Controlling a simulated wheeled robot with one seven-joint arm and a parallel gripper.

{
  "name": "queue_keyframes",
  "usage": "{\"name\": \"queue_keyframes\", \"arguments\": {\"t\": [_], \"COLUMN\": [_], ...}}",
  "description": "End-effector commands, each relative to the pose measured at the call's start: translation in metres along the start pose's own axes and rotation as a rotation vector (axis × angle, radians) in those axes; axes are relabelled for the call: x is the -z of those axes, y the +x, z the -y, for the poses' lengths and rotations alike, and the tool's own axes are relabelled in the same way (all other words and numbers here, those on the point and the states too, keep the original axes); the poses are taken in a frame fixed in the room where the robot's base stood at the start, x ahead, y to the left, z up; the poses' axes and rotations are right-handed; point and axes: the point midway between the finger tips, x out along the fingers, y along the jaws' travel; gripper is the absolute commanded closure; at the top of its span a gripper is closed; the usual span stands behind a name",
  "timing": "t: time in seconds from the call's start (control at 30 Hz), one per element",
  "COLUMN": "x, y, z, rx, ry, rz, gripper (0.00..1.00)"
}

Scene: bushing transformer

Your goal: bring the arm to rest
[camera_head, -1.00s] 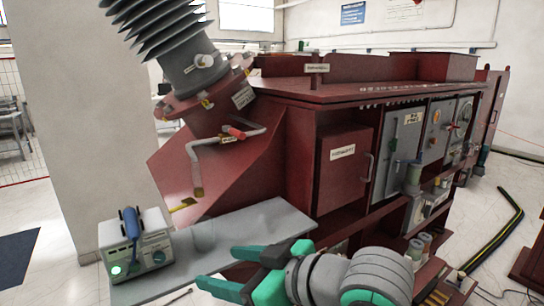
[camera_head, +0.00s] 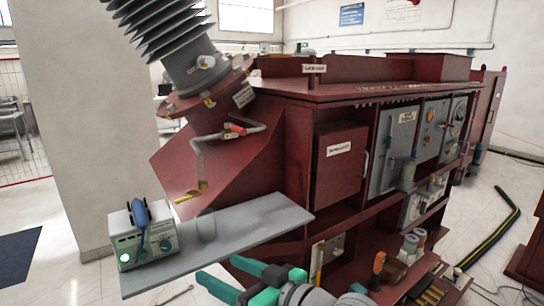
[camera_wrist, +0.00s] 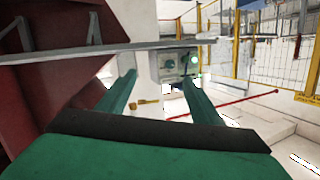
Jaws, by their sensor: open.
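My gripper (camera_head: 222,276) is at the bottom of the head view, below and in front of the grey shelf. Its two green fingers are spread apart with nothing between them. In the wrist view the open fingers (camera_wrist: 160,100) point under the grey shelf edge. My arm's grey wrist links show at the bottom of the head view; the rest of the arm is out of view.
The grey shelf (camera_head: 255,226) juts from the dark red transformer cabinet (camera_head: 340,165). A small instrument box with a blue handle (camera_head: 142,238) stands on its left end. Bottles (camera_head: 412,244) and an orange-handled tool (camera_head: 378,265) sit at the lower right.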

Motion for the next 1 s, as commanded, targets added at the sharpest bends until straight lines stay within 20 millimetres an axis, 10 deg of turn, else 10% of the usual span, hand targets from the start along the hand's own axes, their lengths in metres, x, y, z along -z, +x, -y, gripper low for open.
{"name": "queue_keyframes", "arguments": {"t": [0.5,1.0], "x": [-0.115,-0.265], "y": [0.028,-0.007], "z": [-0.057,-0.067], "rx": [-0.227,-0.560], "ry": [0.339,0.454], "rz": [-0.243,-0.314], "gripper": [0.40,0.40]}}
